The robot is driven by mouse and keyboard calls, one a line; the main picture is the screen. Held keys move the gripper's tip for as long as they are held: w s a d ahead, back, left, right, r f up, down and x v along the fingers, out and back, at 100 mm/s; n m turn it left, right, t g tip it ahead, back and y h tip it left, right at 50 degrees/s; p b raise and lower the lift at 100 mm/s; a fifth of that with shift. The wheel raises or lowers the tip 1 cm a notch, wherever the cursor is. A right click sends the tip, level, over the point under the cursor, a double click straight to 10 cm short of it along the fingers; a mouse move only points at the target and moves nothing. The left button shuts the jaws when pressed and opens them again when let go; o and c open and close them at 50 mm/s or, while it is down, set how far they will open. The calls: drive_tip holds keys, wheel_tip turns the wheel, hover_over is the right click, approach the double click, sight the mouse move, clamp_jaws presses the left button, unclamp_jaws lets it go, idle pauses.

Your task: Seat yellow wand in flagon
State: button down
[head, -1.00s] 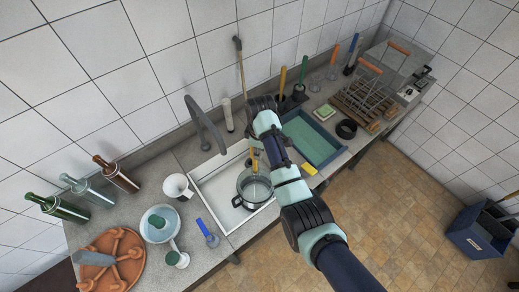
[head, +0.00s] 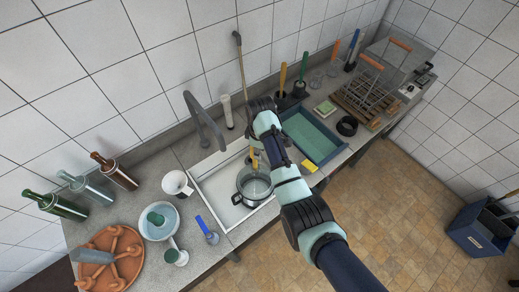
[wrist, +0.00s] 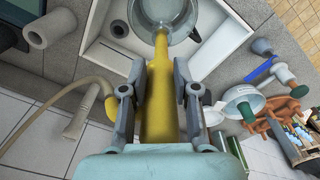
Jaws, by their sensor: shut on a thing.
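The yellow wand (wrist: 158,100) is gripped lengthwise between the two fingers of my gripper (wrist: 160,88). Its far end reaches over the round glass vessel (wrist: 165,12), which I take for the flagon. In the head view this vessel (head: 255,187) stands in the white sink and has dark side handles. A short part of the wand (head: 254,156) shows above it there. I cannot tell whether the wand's tip is inside the mouth or just over it. My gripper is mostly hidden behind my arm in the head view.

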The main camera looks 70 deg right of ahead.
drive_tip(key=c, duration=0.8)
unclamp_jaws()
